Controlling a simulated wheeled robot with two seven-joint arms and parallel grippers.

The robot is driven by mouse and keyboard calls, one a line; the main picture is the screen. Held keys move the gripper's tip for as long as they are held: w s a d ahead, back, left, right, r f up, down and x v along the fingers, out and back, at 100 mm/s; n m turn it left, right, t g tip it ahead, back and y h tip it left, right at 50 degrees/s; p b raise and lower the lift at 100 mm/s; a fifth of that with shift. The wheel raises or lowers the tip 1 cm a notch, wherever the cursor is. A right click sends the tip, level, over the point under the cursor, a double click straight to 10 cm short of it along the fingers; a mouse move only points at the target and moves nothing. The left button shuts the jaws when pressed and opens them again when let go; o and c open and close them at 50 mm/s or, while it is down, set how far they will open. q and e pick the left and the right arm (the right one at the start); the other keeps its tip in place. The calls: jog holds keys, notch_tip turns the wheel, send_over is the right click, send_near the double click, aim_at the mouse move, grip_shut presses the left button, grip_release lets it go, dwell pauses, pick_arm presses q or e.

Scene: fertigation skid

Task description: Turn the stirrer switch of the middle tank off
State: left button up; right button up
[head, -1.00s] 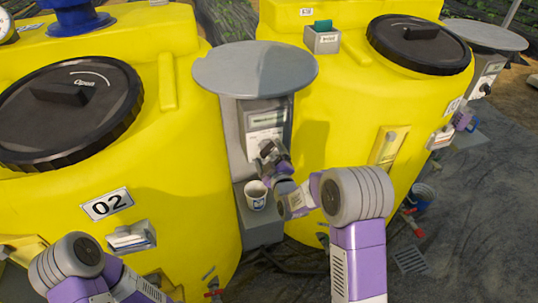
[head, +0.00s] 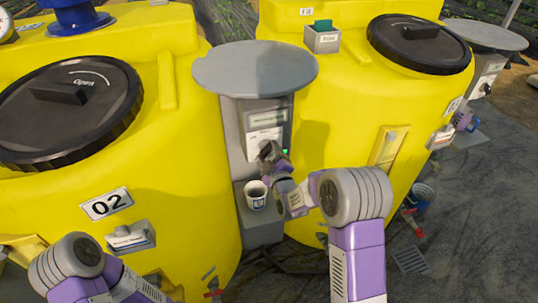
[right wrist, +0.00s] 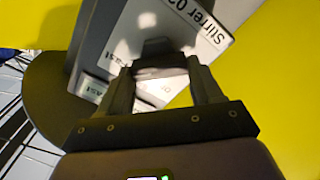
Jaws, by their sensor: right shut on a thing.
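The control box (head: 239,135) of the middle tank (head: 190,150), which bears the number 02, stands under a round grey cover between two yellow tanks. In the right wrist view its white panel (right wrist: 205,30) reads "Stirrer 02". My right gripper (head: 266,152) is at the lower front of this box. It also shows in the right wrist view (right wrist: 160,75), with its fingers shut on the dark switch knob (right wrist: 156,47). The fingers hide part of the knob, and I cannot read its position. My left gripper is out of view; only my left arm shows.
A white cup (head: 256,195) stands on the ledge just below my right gripper. A small green light (head: 285,152) shows beside the gripper. The round cover (head: 255,68) overhangs the box. Yellow tanks close in on both sides.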

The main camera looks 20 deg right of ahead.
jog(key=n+b, duration=0.2)
jog(key=n, duration=0.1)
jog(key=shift+a+f, duration=0.1)
jog(key=shift+f, duration=0.05)
jog(key=n+b, duration=0.2)
jog(key=n, duration=0.2)
jog(key=shift+n, duration=0.4)
jog(key=n+b, duration=0.1)
jog(key=n, duration=0.3)
jog(key=shift+f+n, duration=0.1)
jog(key=shift+n, duration=0.2)
jog(key=n, duration=0.5)
jog(key=shift+b, duration=0.4)
jog(key=o, duration=1.1)
jog(key=shift+c, duration=0.2)
jog(key=s+p, duration=0.1)
jog(key=s, duration=0.6)
jog(key=shift+s+d, duration=0.25)
jog(key=shift+s, duration=0.05)
